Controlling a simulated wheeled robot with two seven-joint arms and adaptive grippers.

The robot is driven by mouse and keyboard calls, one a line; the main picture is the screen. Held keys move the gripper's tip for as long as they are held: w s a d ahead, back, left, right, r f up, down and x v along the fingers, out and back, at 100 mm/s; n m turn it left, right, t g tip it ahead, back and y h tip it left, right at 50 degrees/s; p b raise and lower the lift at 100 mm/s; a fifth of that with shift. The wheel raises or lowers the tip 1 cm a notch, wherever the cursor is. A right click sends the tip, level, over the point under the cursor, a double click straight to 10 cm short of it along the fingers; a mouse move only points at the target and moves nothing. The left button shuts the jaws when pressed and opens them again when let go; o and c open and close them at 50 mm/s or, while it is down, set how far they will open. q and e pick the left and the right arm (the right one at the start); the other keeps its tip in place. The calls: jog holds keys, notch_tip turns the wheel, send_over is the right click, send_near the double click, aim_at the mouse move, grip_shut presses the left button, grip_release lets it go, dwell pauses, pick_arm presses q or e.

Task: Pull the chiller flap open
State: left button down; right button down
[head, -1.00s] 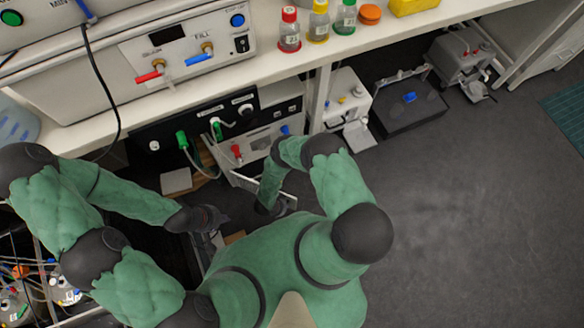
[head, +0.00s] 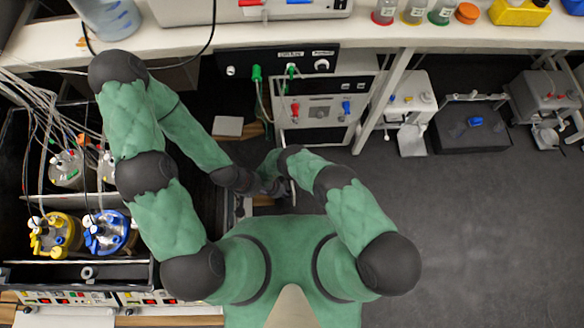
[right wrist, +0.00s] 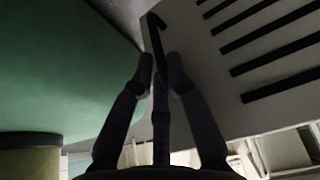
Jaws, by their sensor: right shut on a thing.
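The chiller (head: 318,110) stands under the bench, its pale front carrying a red and a blue valve. A pale slotted panel, the flap (right wrist: 270,50), fills the upper right of the right wrist view. In the head view a thin pale edge of it (head: 293,190) shows out from the chiller front, partly hidden by my right arm. My right gripper (right wrist: 160,65) is shut on the flap's dark handle bar (right wrist: 153,32), which runs between its fingers. My left gripper (head: 268,185) is close to the right one in the head view; its fingers are too small and dark to read.
A rack of bioreactor vessels with tubing (head: 105,235) stands at the left. A white device (head: 408,105) and a black box (head: 473,125) are on the floor right of the chiller. The bench (head: 400,35) overhangs the chiller. The floor at right (head: 490,230) is clear.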

jog(key=shift+w+a+r, duration=0.15)
jog(key=shift+w+a, duration=0.75)
jog(key=shift+a, duration=0.2)
jog(key=c, duration=1.4)
grip_release()
jog(key=shift+w, duration=0.1)
jog(key=shift+o, duration=0.2)
jog(key=shift+r, duration=0.1)
notch_tip(320, 180, up, 9)
jog(key=s, duration=0.1)
jog(key=shift+s+d+r, duration=0.15)
jog(key=shift+s+d, duration=0.1)
jog(key=shift+s, duration=0.05)
